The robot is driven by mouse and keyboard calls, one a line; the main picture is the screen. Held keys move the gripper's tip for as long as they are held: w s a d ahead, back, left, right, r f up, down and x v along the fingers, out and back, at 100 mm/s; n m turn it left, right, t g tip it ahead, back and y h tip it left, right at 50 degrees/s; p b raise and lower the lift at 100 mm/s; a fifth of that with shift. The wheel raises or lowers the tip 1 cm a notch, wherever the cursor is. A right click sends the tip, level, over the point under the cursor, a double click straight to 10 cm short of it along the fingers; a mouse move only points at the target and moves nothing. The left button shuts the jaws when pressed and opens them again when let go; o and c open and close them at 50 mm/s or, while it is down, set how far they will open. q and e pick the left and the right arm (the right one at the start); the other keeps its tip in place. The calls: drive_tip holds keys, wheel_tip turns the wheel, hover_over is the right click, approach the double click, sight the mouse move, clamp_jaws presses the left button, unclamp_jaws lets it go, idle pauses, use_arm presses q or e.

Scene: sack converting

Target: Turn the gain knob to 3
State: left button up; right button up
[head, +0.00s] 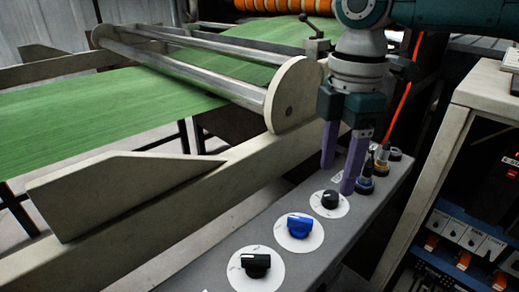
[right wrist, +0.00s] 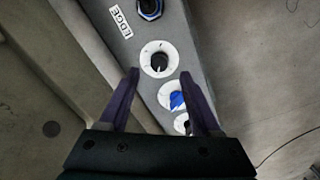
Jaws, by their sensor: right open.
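A grey control panel (head: 215,268) carries a row of three knobs on white round dials. The nearest knob is black (head: 256,265), the middle one is blue (head: 300,226), and the farthest is a smaller dark knob (head: 330,199). The dial lettering is too small to read, so I cannot tell which is the gain knob. My right gripper (head: 337,179) is open and points down above the far dark knob. In the right wrist view that knob (right wrist: 160,63) shows between the open fingertips (right wrist: 160,74), with nothing held. The blue knob (right wrist: 177,101) is partly behind a finger. My left gripper is not in view.
Several connectors or buttons (head: 366,182) stand beyond the far knob, close to my fingers. An "EDGE" label (right wrist: 121,22) is on the panel. A pale beam (head: 150,225) and a green web (head: 60,125) lie left. A cabinet (head: 482,95) stands right.

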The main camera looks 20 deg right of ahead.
sight(331, 194)
wheel_tip(331, 194, down, 5)
drive_tip(key=shift+r+b, duration=0.2)
drive_tip(key=shift+b, duration=0.25)
clamp_jaws()
idle(0.3)
